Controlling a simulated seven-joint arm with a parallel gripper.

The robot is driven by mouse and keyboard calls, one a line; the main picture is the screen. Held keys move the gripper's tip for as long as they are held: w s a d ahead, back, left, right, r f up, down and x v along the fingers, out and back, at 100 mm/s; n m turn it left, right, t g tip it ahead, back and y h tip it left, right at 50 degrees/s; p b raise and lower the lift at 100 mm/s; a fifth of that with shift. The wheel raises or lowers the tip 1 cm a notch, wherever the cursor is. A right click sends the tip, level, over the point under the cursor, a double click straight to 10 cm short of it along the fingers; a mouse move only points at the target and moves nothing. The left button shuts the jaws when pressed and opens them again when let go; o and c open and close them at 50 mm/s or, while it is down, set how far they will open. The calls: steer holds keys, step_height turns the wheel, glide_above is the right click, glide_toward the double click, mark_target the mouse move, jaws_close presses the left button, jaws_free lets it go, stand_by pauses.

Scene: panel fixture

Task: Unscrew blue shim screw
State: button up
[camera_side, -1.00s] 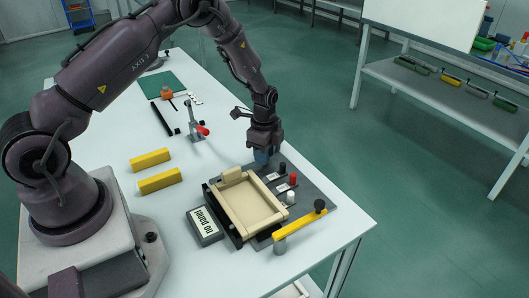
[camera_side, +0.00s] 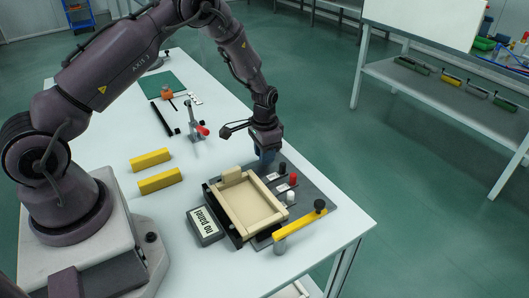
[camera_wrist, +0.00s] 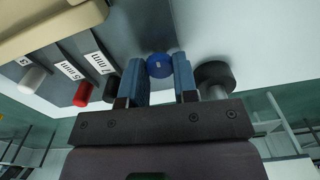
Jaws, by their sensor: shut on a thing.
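My gripper (camera_side: 266,157) points down at the back corner of the grey fixture plate (camera_side: 318,192). In the wrist view, its two blue fingers (camera_wrist: 160,82) are shut on the blue shim screw (camera_wrist: 159,64), with a finger on either side of its round head. In the side view the blue screw is hidden by the fingers. I cannot tell whether the screw is still seated in the plate.
Black (camera_side: 283,168), red (camera_side: 293,179) and white (camera_side: 290,197) knobs stand near the gripper. A beige frame (camera_side: 236,216), a yellow bar (camera_side: 300,224) and a "no panel" sign (camera_side: 205,226) are nearer the front. A red-handled clamp (camera_side: 202,131) stands to the left.

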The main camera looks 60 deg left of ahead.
steer(key=n, duration=0.5)
steer(key=shift+n, duration=0.3)
steer(key=n, duration=1.6)
steer(key=shift+n, duration=0.3)
steer(key=o, duration=0.9)
steer(key=shift+r, duration=0.15)
